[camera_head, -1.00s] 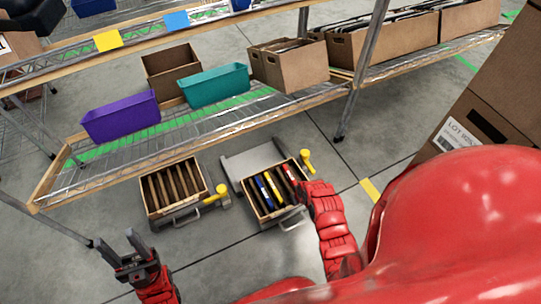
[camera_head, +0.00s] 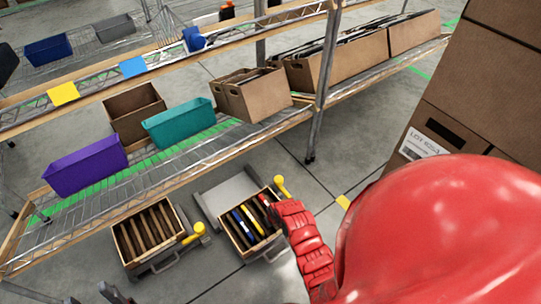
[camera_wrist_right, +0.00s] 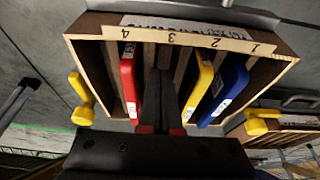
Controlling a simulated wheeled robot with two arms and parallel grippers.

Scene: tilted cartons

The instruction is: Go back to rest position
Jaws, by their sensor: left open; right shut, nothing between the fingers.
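My left gripper (camera_head: 89,294) shows only its two fingertips at the bottom left edge of the head view. They are apart, with nothing seen between them. My right arm reaches down to a wooden crate (camera_head: 225,238) on the floor, and its gripper is mostly hidden there. In the right wrist view my right gripper (camera_wrist_right: 166,78) is shut and empty. It is over the crate (camera_wrist_right: 265,75) around slot 3, between a red item (camera_wrist_right: 129,85) and a yellow item (camera_wrist_right: 200,85). A blue item (camera_wrist_right: 226,92) stands in the slot marked 1.
A second wooden crate (camera_head: 122,238) with dividers stands left of the first. The wire shelf holds a purple bin (camera_head: 85,165), a teal bin (camera_head: 178,124) and several cartons. Stacked cartons (camera_head: 470,90) rise at the right. Grey floor (camera_head: 290,165) is clear between shelf and stack.

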